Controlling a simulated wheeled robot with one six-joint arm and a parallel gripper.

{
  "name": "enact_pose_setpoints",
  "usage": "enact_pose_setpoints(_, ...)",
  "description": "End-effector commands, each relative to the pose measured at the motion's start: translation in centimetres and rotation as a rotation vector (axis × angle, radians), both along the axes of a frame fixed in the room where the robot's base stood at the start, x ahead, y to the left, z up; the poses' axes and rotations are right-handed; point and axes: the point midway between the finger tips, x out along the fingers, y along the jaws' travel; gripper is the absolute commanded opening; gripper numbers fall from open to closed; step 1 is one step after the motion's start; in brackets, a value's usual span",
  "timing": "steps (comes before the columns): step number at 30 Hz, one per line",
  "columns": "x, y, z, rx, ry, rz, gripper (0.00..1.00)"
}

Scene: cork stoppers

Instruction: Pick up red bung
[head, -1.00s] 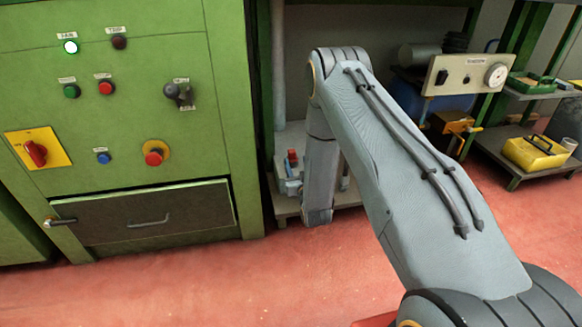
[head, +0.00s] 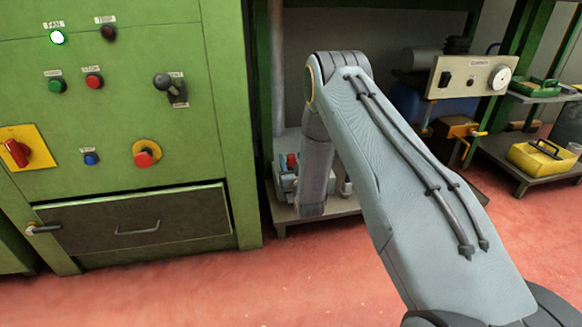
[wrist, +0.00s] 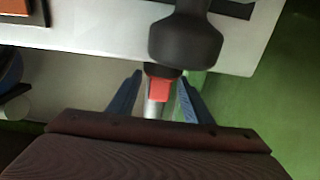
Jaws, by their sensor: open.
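In the wrist view a small red piece, seemingly the red bung (wrist: 159,89), shows between my gripper's fingers. A pale metallic tube lies below it in the picture, and a large dark knobbed part (wrist: 186,38) overlaps its upper side. My gripper (wrist: 159,78) is open, with one blue finger on each side of the red piece. Clear contact does not show. In the head view my own arm hides the gripper. A small red spot (head: 291,160) shows beside the arm on low equipment; I cannot tell whether it is the same piece.
The low equipment stands on a grey shelf (head: 345,208) under a green frame. A green control cabinet (head: 205,110) with buttons and a drawer (head: 135,228) stands to the left. A yellow box (head: 541,157) sits on a shelf at right. Red floor in front is clear.

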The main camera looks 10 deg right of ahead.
Motion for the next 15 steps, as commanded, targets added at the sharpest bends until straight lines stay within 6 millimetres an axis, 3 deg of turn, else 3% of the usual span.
enact_pose_setpoints(7,0.07,-0.01,0.07,0.000,0.000,0.000,0.44)
enact_pose_setpoints(15,0.06,-0.01,0.06,0.000,0.000,0.000,0.01)
